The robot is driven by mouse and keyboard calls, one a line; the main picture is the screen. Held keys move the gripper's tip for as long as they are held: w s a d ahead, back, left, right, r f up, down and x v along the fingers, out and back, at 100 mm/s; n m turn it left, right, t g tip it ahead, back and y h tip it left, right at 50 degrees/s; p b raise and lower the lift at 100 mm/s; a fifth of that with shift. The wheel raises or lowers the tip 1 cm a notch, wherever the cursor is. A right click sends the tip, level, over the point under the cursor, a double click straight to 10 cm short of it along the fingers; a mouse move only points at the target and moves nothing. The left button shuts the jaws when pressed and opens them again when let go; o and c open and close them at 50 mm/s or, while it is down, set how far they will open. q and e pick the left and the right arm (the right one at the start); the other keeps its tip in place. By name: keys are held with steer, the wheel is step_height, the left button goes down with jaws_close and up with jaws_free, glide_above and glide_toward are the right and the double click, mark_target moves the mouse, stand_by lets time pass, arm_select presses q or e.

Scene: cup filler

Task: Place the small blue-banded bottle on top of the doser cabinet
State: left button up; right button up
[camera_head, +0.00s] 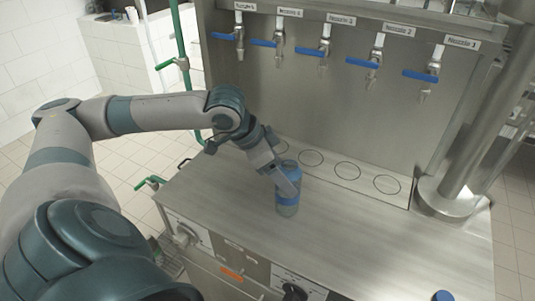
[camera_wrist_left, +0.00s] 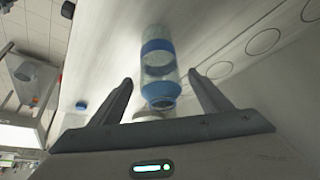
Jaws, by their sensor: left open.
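In the left wrist view, the bottle (camera_wrist_left: 158,62) lies between the two open fingers (camera_wrist_left: 160,78), with a visible gap at the finger on the left. Contact on the other side cannot be told. The steel cabinet with taps (camera_head: 340,110) rises behind the worktop. My right gripper is not in view.
Several taps with blue levers (camera_head: 318,52) hang from the cabinet front. Circle marks (camera_head: 347,170) run along the back of the worktop. A steel column (camera_head: 470,150) stands at the right. Another blue cap (camera_head: 444,296) shows at the bottom edge. The right worktop is mostly clear.

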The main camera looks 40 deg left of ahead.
arm_select(q)
steer(key=b+v, duration=0.1)
steer(key=v, duration=0.7)
